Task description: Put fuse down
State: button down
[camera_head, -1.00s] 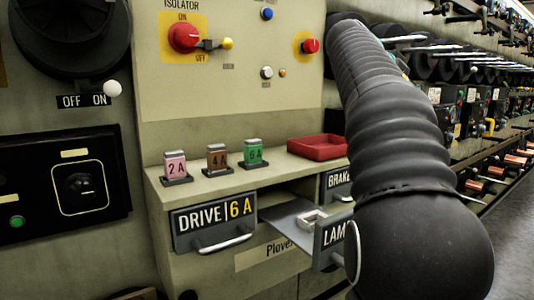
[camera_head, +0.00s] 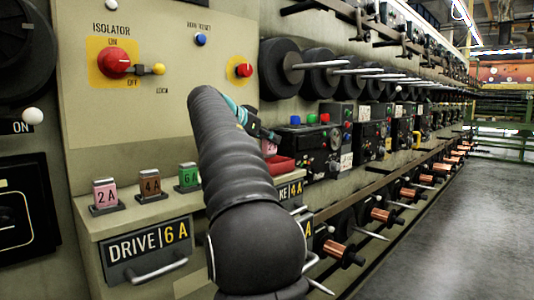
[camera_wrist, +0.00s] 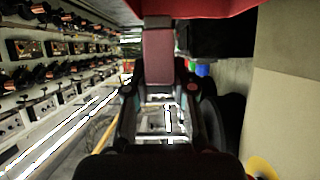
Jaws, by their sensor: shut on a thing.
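My gripper (camera_head: 262,133) is shut on a pink fuse (camera_head: 269,148), partly readable as 2, above or beside the red tray (camera_head: 281,166). In the wrist view the fuse (camera_wrist: 158,58) sits between the fingers of my gripper (camera_wrist: 158,72). The red tray (camera_wrist: 205,8) spans the top of that view, close to the fuse's end; I cannot tell whether they touch. My arm hides part of the tray in the head view. Pink 2A (camera_head: 105,194), brown 4A (camera_head: 150,184) and green 6A (camera_head: 188,177) fuses stand upright in holders on the ledge (camera_head: 135,212).
The DRIVE 6A drawer front (camera_head: 147,250) faces me below the ledge. Behind my arm show a 4A drawer front (camera_head: 290,191) and part of another front (camera_head: 306,230). The isolator panel (camera_head: 150,110) stands behind. Spools (camera_head: 278,67) line the aisle at right; the floor (camera_head: 440,230) is clear.

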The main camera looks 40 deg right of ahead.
aim_at(263, 151)
jog(key=shift+w+a+f, duration=0.1)
jog(key=shift+w+f, duration=0.05)
jog(key=shift+w, duration=0.15)
jog(key=shift+f, duration=0.35)
jog(key=shift+f+b, duration=0.5)
jog(key=shift+f, duration=1.2)
jog(key=shift+f, duration=0.15)
jog(key=c, duration=1)
grip_release()
